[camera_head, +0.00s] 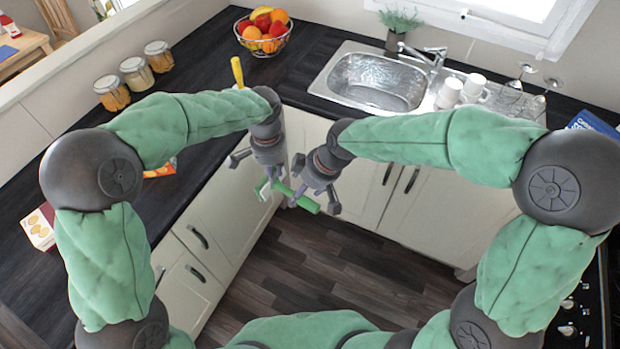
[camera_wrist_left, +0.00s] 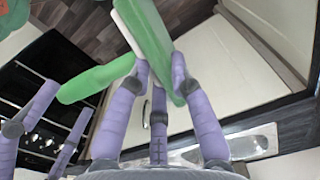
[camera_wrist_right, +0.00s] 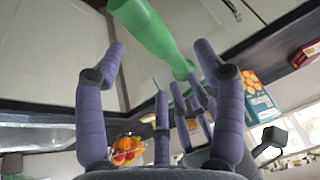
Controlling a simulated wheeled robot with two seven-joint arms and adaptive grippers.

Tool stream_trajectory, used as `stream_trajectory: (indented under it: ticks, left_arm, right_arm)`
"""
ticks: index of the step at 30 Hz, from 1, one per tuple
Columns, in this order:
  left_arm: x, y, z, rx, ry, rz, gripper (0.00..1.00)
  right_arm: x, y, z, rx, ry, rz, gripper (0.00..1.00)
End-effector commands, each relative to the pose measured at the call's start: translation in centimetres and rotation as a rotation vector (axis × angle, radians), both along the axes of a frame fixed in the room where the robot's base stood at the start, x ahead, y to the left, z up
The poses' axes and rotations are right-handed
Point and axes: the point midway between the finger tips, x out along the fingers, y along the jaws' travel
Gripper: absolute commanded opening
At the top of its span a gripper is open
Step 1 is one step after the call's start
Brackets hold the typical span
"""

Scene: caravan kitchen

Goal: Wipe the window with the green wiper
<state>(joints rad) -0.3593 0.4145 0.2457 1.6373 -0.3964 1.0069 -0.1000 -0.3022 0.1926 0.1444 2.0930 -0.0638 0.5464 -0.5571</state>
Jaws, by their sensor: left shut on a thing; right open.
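The green wiper (camera_head: 306,204) hangs over the floor between my two arms in the head view. My left gripper (camera_head: 266,177) is shut on it near its broad head. The left wrist view shows that head (camera_wrist_left: 146,35) at the fingertips, with the handle (camera_wrist_left: 95,80) pointing left. My right gripper (camera_head: 316,187) is open beside the handle. In the right wrist view the handle (camera_wrist_right: 142,25) lies ahead of the spread fingers; I cannot tell whether it touches them. The window (camera_head: 495,10) is at the top right of the head view, behind the sink, partly cut off.
The sink (camera_head: 372,82) with its tap and white mugs (camera_head: 449,92) is at the back. A fruit basket (camera_head: 262,32) and several jars (camera_head: 135,73) stand on the dark counter. A yellow-handled object (camera_head: 237,71) is near my left forearm. Open floor (camera_head: 340,275) lies below.

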Motion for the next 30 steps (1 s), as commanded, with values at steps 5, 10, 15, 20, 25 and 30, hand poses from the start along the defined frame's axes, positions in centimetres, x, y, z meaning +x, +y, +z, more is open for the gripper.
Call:
stream_trajectory:
  ticks: [5,10,15,20,25,30]
  left_arm:
    - [0.0,0.0,0.0,-0.001,-0.001,0.000,0.00]
    - [0.0,0.0,0.0,-0.001,-0.001,0.000,0.00]
    - [0.0,0.0,0.0,-0.001,-0.001,0.000,0.00]
    - [0.0,0.0,0.0,-0.001,-0.001,0.000,0.00]
    - [0.0,0.0,0.0,-0.001,-0.001,0.000,0.00]
    - [0.0,0.0,0.0,-0.001,-0.001,0.000,0.00]
  right_arm:
    - [0.4,1.1,-2.9,-0.001,0.005,0.001,0.69]
    - [0.8,1.8,-4.7,-0.001,0.002,0.000,0.69]
    - [1.1,2.2,-5.7,0.000,0.000,-0.001,0.69]
    - [1.1,2.3,-5.9,0.001,0.000,-0.002,0.69]
    - [1.1,2.3,-5.9,0.001,-0.001,-0.002,0.69]
    - [1.1,2.3,-5.9,0.001,-0.001,-0.002,0.21]
